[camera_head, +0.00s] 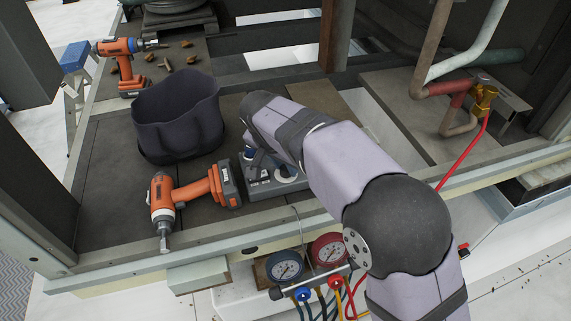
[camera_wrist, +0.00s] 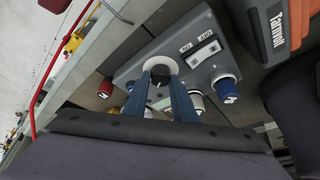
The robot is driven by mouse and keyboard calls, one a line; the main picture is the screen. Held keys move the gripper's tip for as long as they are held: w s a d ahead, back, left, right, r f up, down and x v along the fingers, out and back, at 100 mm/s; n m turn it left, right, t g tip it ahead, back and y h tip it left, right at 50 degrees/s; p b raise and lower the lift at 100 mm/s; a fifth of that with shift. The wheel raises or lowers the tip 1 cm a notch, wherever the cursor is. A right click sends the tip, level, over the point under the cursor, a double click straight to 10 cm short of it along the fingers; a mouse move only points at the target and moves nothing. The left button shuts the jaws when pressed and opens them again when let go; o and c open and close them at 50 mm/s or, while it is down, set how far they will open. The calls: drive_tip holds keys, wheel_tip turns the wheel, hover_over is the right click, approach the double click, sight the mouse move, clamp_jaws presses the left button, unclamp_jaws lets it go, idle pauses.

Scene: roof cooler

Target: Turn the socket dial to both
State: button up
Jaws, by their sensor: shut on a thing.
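The grey socket box (camera_head: 268,188) stands on the dark deck, partly hidden behind my arm in the head view. In the wrist view the box (camera_wrist: 205,68) fills the middle. Its dial (camera_wrist: 159,80) is a black knob on a pale round plate. My gripper (camera_wrist: 160,76) has its two blue fingers on either side of the knob and is shut on it. Small white labels are on the box beside the dial; I cannot read which mark the dial points to. In the head view the gripper (camera_head: 256,163) is mostly covered by my arm.
An orange drill (camera_head: 188,196) lies close left of the box. A dark open bag (camera_head: 178,118) stands behind it, and another drill (camera_head: 120,62) lies farther back. Pressure gauges (camera_head: 285,268) hang at the front edge. Red (camera_wrist: 106,87) and blue (camera_wrist: 227,89) connectors stick out of the box.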

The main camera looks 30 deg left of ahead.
sight(280, 184)
idle(0.4)
drive_tip(key=o, duration=1)
drive_tip(key=shift+o, duration=0.2)
drive_tip(key=shift+r, duration=0.1)
drive_tip(key=b+v, duration=0.1)
drive_tip(key=v, duration=0.6)
drive_tip(key=shift+r, duration=0.1)
